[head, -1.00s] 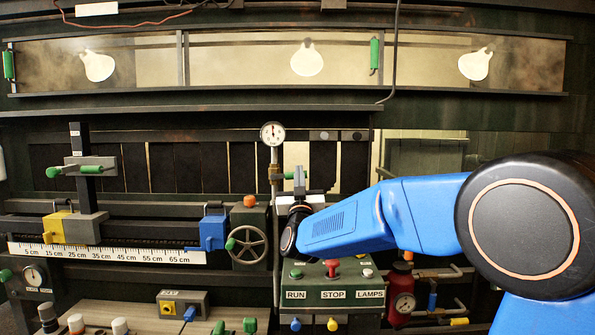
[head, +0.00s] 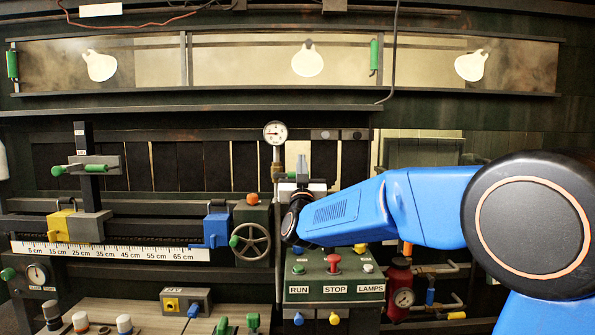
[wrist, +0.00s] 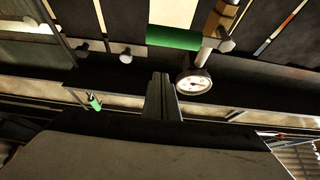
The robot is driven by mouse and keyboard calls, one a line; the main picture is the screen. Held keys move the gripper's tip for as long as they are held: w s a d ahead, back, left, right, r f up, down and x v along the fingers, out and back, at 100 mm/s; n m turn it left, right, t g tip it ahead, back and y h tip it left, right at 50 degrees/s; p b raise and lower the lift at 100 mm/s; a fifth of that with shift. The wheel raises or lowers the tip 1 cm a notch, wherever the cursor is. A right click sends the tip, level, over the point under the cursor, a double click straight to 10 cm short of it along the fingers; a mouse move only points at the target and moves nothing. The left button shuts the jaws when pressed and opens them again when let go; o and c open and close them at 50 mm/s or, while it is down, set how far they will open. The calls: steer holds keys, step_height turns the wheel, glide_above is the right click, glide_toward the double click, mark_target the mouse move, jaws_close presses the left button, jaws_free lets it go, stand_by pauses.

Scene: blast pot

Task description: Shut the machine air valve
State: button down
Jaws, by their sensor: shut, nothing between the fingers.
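The green valve handle (wrist: 175,38) shows in the wrist view, attached to a pipe fitting (wrist: 218,44) beside the round gauge (wrist: 194,83). The handle lies across the pipe. In the head view the gauge (head: 275,132) tops the vertical pipe, its needle pointing left. A gap shows between fingertips and handle in the picture; the distance in depth is unclear.
A control box (head: 334,276) with RUN, STOP and LAMPS buttons lies below my gripper. A handwheel (head: 250,240) is to the left. A red canister with a gauge (head: 401,287) stands to the right. A dark panel wall lies behind.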

steer(key=s+d+f+g, duration=0.6)
steer(key=s+f, duration=0.6)
steer(key=s, duration=0.5)
steer(key=s+d+f+g, duration=0.7)
steer(key=s+d+f, duration=0.2)
steer(key=s, duration=0.8)
steer(key=s+d+f+g+y, duration=0.1)
steer(key=s+d+f+g, duration=0.5)
steer(key=s+f, duration=0.8)
steer(key=s+d, duration=0.2)
steer(key=s, duration=0.1)
steer(key=shift+s+d+f+n, duration=0.15)
steer(key=shift+d+f+n, duration=0.2)
steer(key=shift+n, duration=0.05)
